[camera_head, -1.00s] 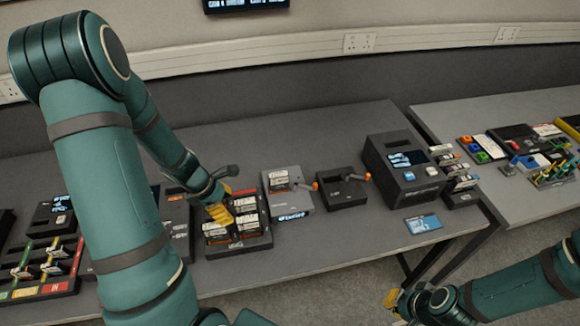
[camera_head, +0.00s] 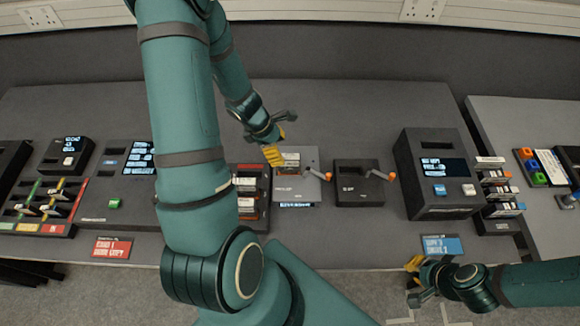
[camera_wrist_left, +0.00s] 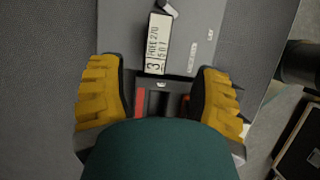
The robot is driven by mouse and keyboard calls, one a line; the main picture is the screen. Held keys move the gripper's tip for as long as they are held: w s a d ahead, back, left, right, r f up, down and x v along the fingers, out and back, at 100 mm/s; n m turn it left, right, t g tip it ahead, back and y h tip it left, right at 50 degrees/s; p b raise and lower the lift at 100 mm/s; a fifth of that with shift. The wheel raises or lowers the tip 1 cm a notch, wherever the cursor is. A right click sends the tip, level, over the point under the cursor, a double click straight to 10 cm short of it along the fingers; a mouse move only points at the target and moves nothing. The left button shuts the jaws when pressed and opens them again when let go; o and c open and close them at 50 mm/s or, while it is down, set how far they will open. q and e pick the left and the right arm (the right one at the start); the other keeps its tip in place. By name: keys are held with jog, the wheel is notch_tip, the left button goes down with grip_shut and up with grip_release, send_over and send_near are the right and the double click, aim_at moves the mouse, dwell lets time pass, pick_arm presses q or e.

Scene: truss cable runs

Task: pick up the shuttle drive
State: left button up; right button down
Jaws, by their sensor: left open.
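A small drive with a white printed label (camera_wrist_left: 156,42) sits in a grey dock (camera_head: 298,189) with an orange-tipped lever. Its top also shows in the head view (camera_head: 291,158). I cannot read any wording that names it as the shuttle drive. My left gripper (camera_head: 273,155) is over the back left of this dock. In the wrist view its yellow fingers (camera_wrist_left: 158,92) are apart, with nothing held between them; the drive lies just ahead of the gap. My right gripper (camera_head: 416,279) is low at the front right, off the table edge; its finger gap is unclear.
A black dock (camera_head: 352,190) with an orange-tipped lever stands just right. A drive tray (camera_head: 251,216) on the left is partly hidden by my left arm. Further right are a large dark console (camera_head: 433,172) and a rack of drives (camera_head: 499,210). The table behind the docks is clear.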

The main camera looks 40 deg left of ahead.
aim_at(291, 162)
pick_arm(q)
jog(key=x, duration=0.3)
jog(key=b+x, duration=0.1)
jog(key=x, duration=0.4)
jog(key=shift+w+f+b, duration=0.25)
jog(key=shift+w+b, duration=0.1)
jog(key=shift+d, duration=0.1)
grip_shut()
